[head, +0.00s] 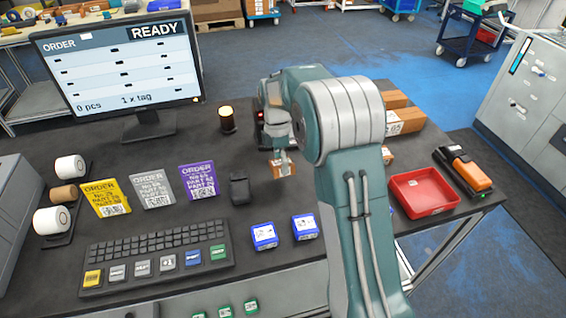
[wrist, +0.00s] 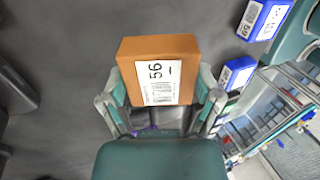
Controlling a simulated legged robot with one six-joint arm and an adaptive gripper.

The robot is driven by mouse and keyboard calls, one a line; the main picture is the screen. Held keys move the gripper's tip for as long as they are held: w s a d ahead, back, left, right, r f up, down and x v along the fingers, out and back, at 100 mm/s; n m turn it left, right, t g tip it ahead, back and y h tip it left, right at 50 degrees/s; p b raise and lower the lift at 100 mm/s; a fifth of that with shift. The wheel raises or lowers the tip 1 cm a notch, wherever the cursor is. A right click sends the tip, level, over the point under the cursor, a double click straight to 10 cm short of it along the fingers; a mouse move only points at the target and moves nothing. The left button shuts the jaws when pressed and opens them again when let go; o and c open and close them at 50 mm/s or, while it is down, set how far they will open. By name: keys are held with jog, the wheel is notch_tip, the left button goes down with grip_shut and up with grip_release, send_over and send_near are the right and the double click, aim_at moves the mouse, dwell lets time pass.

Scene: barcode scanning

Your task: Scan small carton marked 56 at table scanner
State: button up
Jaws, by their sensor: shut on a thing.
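My gripper (head: 281,156) is shut on a small brown carton (head: 284,170) and holds it above the dark table (head: 190,150), left of my arm. In the wrist view the carton (wrist: 160,47) sits between the two fingers of my gripper (wrist: 163,92). Its white label, marked 56 with a barcode, faces the wrist camera. A black device with a red light (head: 260,118), perhaps the table scanner, stands just behind my gripper, partly hidden by my arm. The monitor (head: 120,70) reads READY, 0 pcs and 1 x tag.
Two blue boxes (head: 264,236) lie in front of the carton. A keyboard (head: 155,257) lies front left. A red tray (head: 424,191), an orange handheld device (head: 470,172) and larger cartons (head: 405,121) are right.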

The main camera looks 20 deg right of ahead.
jog(key=shift+w+f, duration=1.05)
dwell(0.6)
jog(key=s+r+n, duration=0.1)
jog(key=n, duration=0.2)
jog(key=s+r+n, duration=0.2)
jog(key=n, duration=0.1)
jog(key=s+r+n, duration=0.2)
jog(key=shift+d+r+n, duration=0.1)
jog(key=shift+r+n, duration=0.05)
jog(key=shift+n, duration=0.25)
jog(key=shift+w+f, duration=2.5)
jog(key=s+r, duration=1)
jog(key=s, duration=0.3)
